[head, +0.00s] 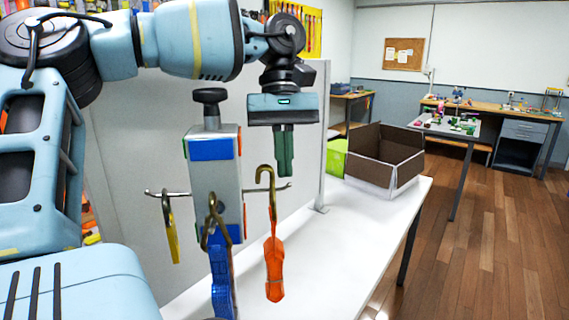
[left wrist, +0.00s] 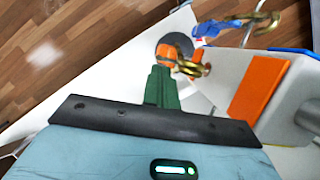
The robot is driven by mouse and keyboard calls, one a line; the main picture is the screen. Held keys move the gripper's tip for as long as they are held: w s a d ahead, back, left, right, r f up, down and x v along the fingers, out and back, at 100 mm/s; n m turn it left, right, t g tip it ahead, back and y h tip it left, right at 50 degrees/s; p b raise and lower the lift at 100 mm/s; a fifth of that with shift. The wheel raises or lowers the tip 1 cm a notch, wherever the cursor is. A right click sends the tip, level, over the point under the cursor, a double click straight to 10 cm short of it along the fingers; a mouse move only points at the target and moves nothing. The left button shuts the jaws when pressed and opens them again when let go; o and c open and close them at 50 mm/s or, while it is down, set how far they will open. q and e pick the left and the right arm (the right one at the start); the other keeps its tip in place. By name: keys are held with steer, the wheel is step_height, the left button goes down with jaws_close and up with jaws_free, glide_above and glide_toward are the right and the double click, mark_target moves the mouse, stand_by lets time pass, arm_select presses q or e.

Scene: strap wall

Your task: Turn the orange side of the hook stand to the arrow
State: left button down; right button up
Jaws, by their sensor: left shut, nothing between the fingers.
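The hook stand (head: 215,170) is a pale grey block with a dark knob on top and thin metal pegs. A blue patch faces me in the head view; an orange patch shows edge-on at its right side. In the left wrist view the orange patch (left wrist: 258,88) shows fully. Brass hooks with a yellow strap (head: 172,235), a blue strap (head: 222,275) and an orange strap (head: 274,268) hang from the stand. I see no arrow.
The stand is over a white table (head: 340,245) with a grey panel behind. An open brown box (head: 385,160) and a lime-green box (head: 336,158) stand farther right. The table's right part in front of the brown box is clear.

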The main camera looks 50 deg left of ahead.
arm_select(q)
steer(key=s+v, duration=0.1)
steer(key=v, duration=0.5)
steer(key=shift+w+r+b, duration=0.35)
steer(key=shift+w+r, duration=0.1)
steer(key=shift+r, duration=0.05)
steer(key=shift+f, duration=0.1)
